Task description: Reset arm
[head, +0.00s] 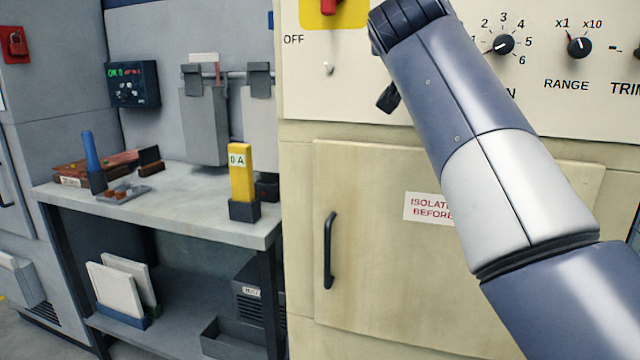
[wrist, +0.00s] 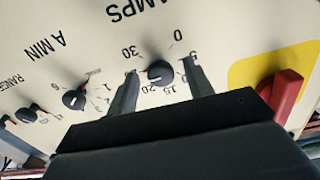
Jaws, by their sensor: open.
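My gripper (wrist: 161,68) is open in the wrist view, its two dark fingers pointing at the cream control panel (wrist: 215,30). A black AMPS knob (wrist: 160,72) shows between the fingertips, with a gap to each finger; I cannot tell how far the fingers are from the panel. In the head view my arm (head: 460,120) reaches up and left across the panel, and the gripper end is mostly hidden behind it.
A red switch handle (wrist: 286,97) on a yellow plate sits close beside the gripper in the wrist view. The A MIN knob (wrist: 74,99) and range knob (wrist: 26,115) are on the other side. A cabinet door handle (head: 329,250) and a workbench (head: 200,203) stand lower left.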

